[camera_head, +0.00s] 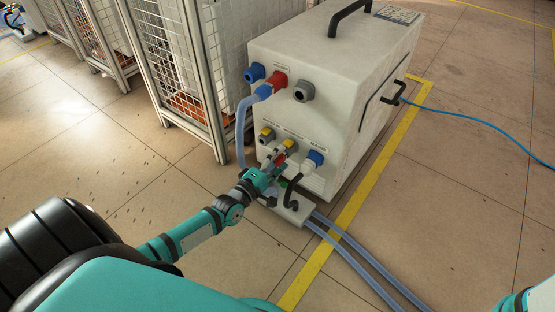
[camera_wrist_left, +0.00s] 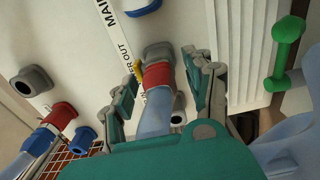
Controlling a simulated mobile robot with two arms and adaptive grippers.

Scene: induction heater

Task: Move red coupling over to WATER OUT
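The red coupling (camera_wrist_left: 158,75) sits on the end of a clear blue hose (camera_wrist_left: 157,112). It is at the grey port (camera_wrist_left: 157,50) whose label shows "...ER OUT"; I cannot tell whether it is fully seated. In the head view that port has a yellow part (camera_head: 289,145), and the coupling (camera_head: 281,161) is partly hidden by my gripper. My left gripper (camera_wrist_left: 165,88) is open, with its fingers either side of the coupling and visible gaps. It also shows in the head view (camera_head: 266,178). My right gripper is out of view.
Another yellow-and-grey port (camera_head: 265,135) is to the left, and a blue-and-white plug (camera_head: 313,160) to the right. A black hooked handle (camera_head: 291,190) and hoses (camera_head: 345,245) lie close by. Mesh cages (camera_head: 180,70) stand left.

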